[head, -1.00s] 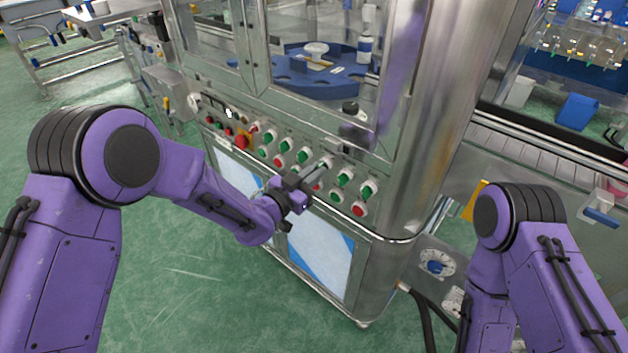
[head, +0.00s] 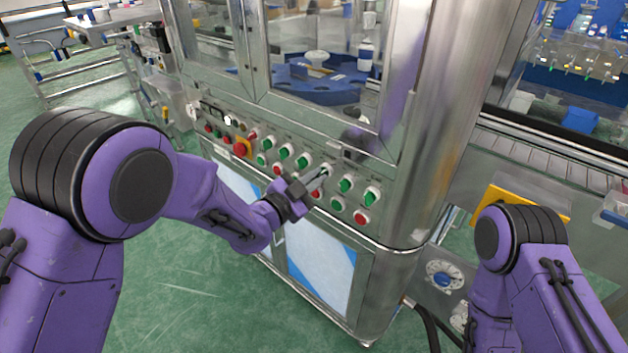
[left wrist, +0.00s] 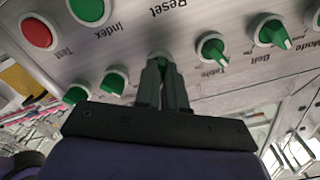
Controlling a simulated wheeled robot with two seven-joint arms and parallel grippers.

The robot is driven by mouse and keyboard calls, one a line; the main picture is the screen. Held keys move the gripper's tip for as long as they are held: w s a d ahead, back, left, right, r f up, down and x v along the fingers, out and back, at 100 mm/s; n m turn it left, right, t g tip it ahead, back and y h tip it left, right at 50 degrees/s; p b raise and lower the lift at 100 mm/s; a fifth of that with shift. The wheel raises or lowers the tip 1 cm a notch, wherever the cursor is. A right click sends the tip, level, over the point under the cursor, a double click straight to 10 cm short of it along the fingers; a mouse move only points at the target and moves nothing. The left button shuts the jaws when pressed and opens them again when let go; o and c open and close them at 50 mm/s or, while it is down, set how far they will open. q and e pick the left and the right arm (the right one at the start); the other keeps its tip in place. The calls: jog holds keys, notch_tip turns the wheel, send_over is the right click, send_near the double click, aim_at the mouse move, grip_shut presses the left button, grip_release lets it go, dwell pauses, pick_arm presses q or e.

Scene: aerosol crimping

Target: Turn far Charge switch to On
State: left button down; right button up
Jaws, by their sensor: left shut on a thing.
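The control panel (head: 290,160) carries a row of green-pointer switches on white rings. My left gripper (head: 320,174) reaches this row, and its fingers (left wrist: 163,85) are shut on one green switch (left wrist: 160,58). The fingers cover most of that switch, and its own label is hidden. In the left wrist view the Table switch (left wrist: 212,48) and the Belt switch (left wrist: 269,32) stand to its right. Two more green switches, one of them nearer (left wrist: 114,82), stand to its left with no readable labels. My right gripper is out of view.
Below the row are push buttons, among them the red Test button (head: 361,217) and the green Index button (head: 337,203). A red emergency knob (head: 241,149) sits further left. The machine's rounded steel corner (head: 415,200) rises at the right of the panel.

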pick_arm(q)
jog(key=c, duration=1.2)
grip_release()
jog(key=b+v, duration=0.2)
jog(key=v, duration=0.8)
jog(key=shift+s+a, duration=0.2)
jog(key=shift+a, duration=0.05)
